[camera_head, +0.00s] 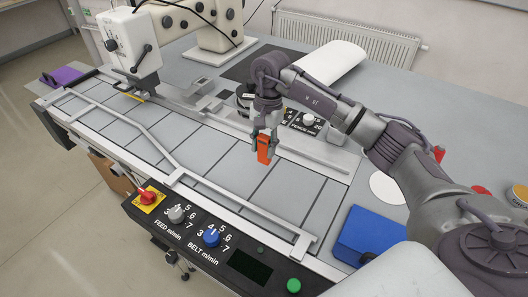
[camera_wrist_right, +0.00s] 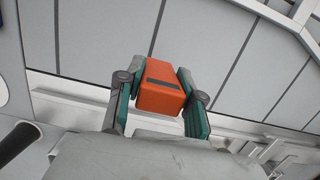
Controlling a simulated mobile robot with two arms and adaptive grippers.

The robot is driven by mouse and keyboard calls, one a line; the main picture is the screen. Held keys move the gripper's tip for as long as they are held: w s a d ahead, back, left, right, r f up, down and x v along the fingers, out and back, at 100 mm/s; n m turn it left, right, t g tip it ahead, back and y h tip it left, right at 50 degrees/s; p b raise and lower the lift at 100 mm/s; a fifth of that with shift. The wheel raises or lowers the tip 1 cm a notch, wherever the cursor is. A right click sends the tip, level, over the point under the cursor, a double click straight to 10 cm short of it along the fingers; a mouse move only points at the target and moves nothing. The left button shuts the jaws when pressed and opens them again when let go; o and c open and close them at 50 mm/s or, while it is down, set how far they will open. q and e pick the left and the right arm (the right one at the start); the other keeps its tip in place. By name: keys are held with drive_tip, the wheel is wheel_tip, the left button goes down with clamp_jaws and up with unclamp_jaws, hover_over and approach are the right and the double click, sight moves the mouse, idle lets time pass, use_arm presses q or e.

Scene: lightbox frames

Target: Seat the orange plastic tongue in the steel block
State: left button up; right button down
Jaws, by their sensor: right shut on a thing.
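The orange plastic tongue (camera_head: 264,154) is a small block with a dark slot in one face. My right gripper (camera_head: 265,141) is shut on it and holds it pointing down over the grey panelled bed. In the right wrist view, the orange tongue (camera_wrist_right: 160,95) sits between the two green-padded fingers of my right gripper (camera_wrist_right: 161,72). I cannot tell from the head view whether the tongue touches the bed. I cannot pick out the steel block with certainty; small steel parts (camera_head: 203,87) lie along the back rail. My left gripper is not in view.
A control panel (camera_head: 215,240) with knobs runs along the front. A bent guide rail (camera_head: 140,130) crosses the bed. A black box with a white dial (camera_head: 308,119) stands behind the gripper. A blue object (camera_head: 368,235) lies front right. A white machine head (camera_head: 130,42) stands back left.

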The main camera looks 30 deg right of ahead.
sight(263, 163)
wheel_tip(263, 163, down, 3)
drive_tip(key=shift+f+p, duration=0.1)
drive_tip(key=shift+p, duration=0.8)
drive_tip(key=shift+w+f, duration=0.1)
drive_tip(key=shift+f, duration=0.35)
drive_tip(key=shift+f, duration=0.1)
drive_tip(key=c, duration=1.2)
unclamp_jaws()
drive_tip(key=shift+f, duration=0.1)
drive_tip(key=o, duration=0.5)
